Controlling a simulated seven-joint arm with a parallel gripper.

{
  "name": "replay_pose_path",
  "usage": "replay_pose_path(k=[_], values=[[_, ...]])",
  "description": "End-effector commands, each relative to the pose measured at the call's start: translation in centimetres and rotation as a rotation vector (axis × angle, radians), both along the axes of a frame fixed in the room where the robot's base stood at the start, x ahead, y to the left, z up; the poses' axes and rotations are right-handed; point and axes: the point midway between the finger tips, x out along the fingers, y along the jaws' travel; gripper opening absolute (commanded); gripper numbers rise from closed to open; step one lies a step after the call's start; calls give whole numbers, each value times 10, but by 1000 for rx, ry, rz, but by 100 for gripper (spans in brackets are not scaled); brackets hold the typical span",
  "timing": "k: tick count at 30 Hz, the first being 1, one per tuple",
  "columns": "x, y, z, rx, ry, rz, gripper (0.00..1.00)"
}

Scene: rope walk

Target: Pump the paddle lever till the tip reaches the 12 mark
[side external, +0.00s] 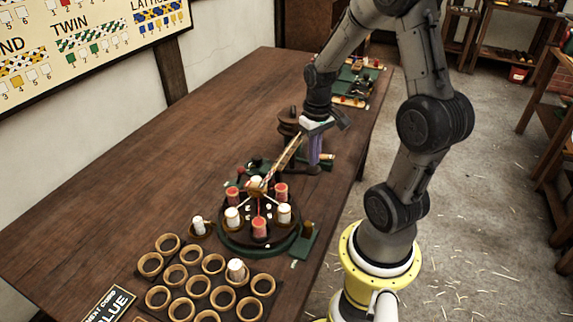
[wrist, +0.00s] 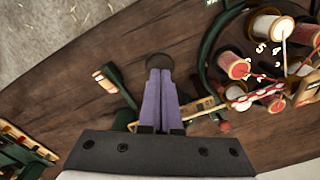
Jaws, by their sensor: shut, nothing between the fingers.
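My gripper (side external: 315,162) points down over the table's right side, fingers shut and empty. In the wrist view its purple fingers (wrist: 160,76) lie side by side, tips over a dark round piece (wrist: 158,61); I cannot tell if they touch. What looks like the paddle lever, a dark green arm with a pale wooden end (wrist: 105,81), is left of the fingers and apart from them. That pale end (side external: 327,156) shows just right of the fingers in the side view. A pale braid (side external: 283,160) slants up from the braiding machine (side external: 232,240) toward my gripper. No 12 mark is readable.
Red and white bobbins stand on the machine's round top. A green tray (side external: 362,84) lies at the far end. The table's left side is clear.

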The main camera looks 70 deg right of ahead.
Motion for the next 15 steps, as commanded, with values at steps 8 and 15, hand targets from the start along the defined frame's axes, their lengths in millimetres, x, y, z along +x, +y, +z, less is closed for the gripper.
replay_pose_path(k=[8,15], values=[[0,0,-1,0,1,0,0],[-1,0,-9,1,2,0,0]])
